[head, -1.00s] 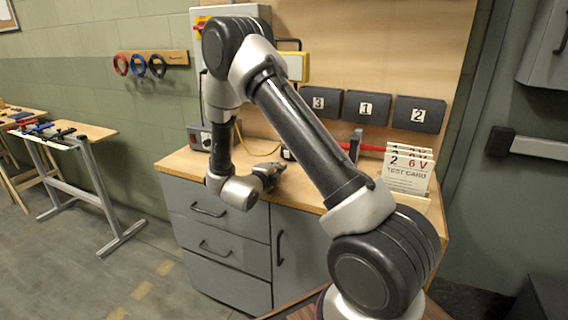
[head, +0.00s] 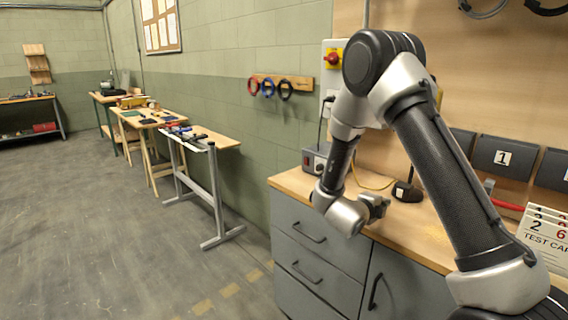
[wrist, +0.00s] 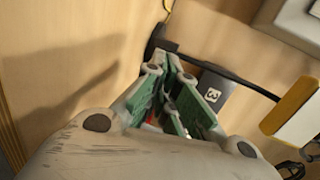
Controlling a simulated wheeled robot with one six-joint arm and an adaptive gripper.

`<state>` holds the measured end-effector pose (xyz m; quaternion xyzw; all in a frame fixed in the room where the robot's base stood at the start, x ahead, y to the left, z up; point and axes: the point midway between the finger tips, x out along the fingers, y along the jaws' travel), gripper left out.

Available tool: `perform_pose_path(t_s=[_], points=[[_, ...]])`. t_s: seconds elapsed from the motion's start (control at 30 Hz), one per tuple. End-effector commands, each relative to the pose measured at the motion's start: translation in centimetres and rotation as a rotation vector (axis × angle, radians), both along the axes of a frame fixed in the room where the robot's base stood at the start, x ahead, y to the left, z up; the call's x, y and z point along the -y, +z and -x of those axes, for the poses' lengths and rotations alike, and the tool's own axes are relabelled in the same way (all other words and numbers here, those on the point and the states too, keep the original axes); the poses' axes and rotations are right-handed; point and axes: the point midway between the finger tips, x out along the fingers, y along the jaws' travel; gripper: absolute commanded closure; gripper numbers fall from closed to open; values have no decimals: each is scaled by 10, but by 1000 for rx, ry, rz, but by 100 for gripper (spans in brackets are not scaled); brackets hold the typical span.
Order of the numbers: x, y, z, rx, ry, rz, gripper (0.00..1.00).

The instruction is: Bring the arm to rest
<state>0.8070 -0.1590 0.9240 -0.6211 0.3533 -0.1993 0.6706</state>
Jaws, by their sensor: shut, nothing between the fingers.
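My arm is raised and bent over the workbench (head: 290,183) in the head view, with its forearm angled down. My gripper (head: 380,203) hangs just above or in front of the bench top, small in this view. In the wrist view my gripper (wrist: 172,62) shows its green-sided fingers drawn together at the tips, with nothing held between them. Whether it touches the bench top cannot be told.
A test card (head: 545,238) stands at the right, near dark numbered boxes (head: 503,157). A red-knobbed wall box (head: 333,62) is behind my arm. Side tables (head: 208,135) stand left; the floor (head: 90,220) is open.

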Motion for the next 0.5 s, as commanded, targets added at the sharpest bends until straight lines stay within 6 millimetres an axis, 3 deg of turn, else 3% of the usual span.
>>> perform_pose_path(t_s=[0.13,0.27,0.37,0.5], points=[[-19,49,-23,-132,254,-61,100],[-45,97,-19,-279,550,-27,100],[-63,131,5,-392,776,54,100],[-77,169,64,-562,1074,234,100]])
